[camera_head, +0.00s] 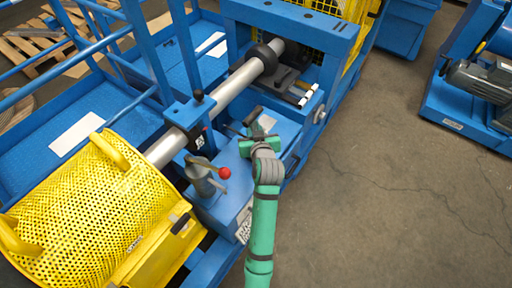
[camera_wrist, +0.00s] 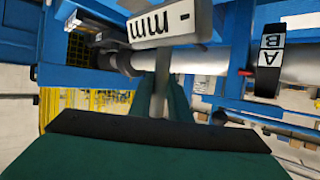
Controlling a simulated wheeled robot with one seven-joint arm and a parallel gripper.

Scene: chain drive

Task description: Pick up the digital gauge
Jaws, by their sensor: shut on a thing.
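The digital gauge (camera_wrist: 165,24) shows in the wrist view as a light grey box with dark markings, at the top of the picture. A slim grey stem runs from it down between my green fingers. My gripper (camera_head: 260,140) is shut on it, by the stem as far as I can see. In the wrist view the near finger and its dark pad hide the lower end of the stem. In the head view my gripper is over the blue machine top, and the gauge is too small there to make out clearly.
A long steel shaft (camera_head: 236,84) crosses the blue machine behind my gripper. A lever with a red knob (camera_head: 224,173) stands to the left of my arm. A yellow perforated guard (camera_head: 90,215) is at lower left. The concrete floor (camera_head: 400,205) at right is clear.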

